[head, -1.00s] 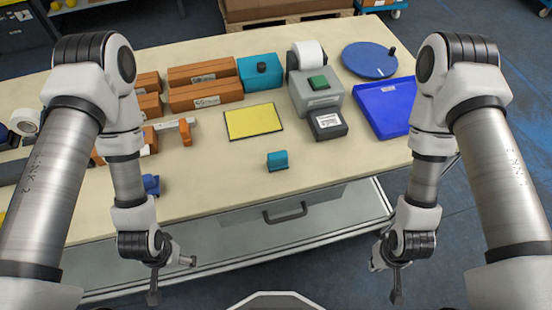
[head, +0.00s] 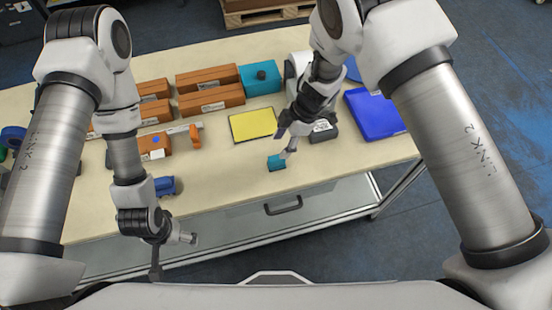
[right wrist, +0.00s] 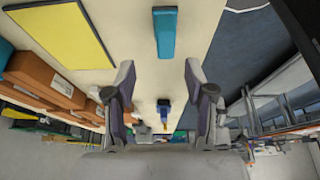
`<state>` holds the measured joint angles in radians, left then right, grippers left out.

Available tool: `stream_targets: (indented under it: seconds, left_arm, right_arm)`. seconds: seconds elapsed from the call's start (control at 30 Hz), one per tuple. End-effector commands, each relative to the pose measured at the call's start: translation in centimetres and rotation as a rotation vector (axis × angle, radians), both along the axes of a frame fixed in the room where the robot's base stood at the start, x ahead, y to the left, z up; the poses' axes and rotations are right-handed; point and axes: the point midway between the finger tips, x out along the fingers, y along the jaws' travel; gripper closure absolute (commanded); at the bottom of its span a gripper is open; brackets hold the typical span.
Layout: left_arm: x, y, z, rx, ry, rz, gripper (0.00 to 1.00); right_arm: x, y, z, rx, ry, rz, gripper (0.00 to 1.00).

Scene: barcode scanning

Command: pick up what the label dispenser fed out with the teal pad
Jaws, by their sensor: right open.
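The teal pad (head: 277,162) is a small block lying on the bare table near its front edge. It also shows at the top middle of the right wrist view (right wrist: 164,35). My right gripper (head: 284,143) is just above and beside it, open and empty, with the fingers spread apart in the wrist view (right wrist: 160,78). The label dispenser (head: 291,72) is mostly hidden behind my right arm. A dark unit with a white label (head: 321,126) on it sits in front, partly covered by the arm. My left gripper (head: 158,262) hangs off the table's front edge, its opening unclear.
A yellow mat (head: 253,125) lies behind the pad. Several orange-brown boxes (head: 211,98) and a teal box (head: 260,77) stand at the back. A blue tray (head: 376,114) is at right. A blue object (head: 165,185) lies at front left. The table around the pad is clear.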

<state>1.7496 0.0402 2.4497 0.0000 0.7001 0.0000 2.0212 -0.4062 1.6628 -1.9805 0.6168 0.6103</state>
Motion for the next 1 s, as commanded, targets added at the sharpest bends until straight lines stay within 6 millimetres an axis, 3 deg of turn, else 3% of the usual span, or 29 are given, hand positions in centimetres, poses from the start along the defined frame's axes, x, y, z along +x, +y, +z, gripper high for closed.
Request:
stream_targets:
  seconds: [0.4, 0.63, 0.67, 0.8, 1.0]
  left_arm:
    - [0.0, 0.0, 2.8, 0.000, 0.000, 0.000, 0.11]
    - [0.0, 0.0, 2.6, 0.000, 0.000, 0.000, 0.11]
    - [0.0, 0.0, 2.6, 0.000, 0.000, 0.000, 0.11]
    - [0.0, 0.0, 2.6, 0.000, 0.000, 0.000, 0.11]
    - [0.0, 0.0, 2.6, 0.000, 0.000, 0.000, 0.11]
  right_arm:
    - [-1.3, 1.8, -5.9, 0.003, 0.007, -0.003, 0.46]
    - [-1.2, 1.9, -6.6, 0.002, 0.004, -0.004, 0.46]
    - [-1.2, 1.9, -6.6, 0.002, 0.004, -0.004, 0.49]
    - [-1.2, 1.9, -6.6, 0.002, 0.004, -0.004, 0.99]
    - [-1.2, 1.9, -6.5, 0.002, 0.005, -0.005, 1.00]
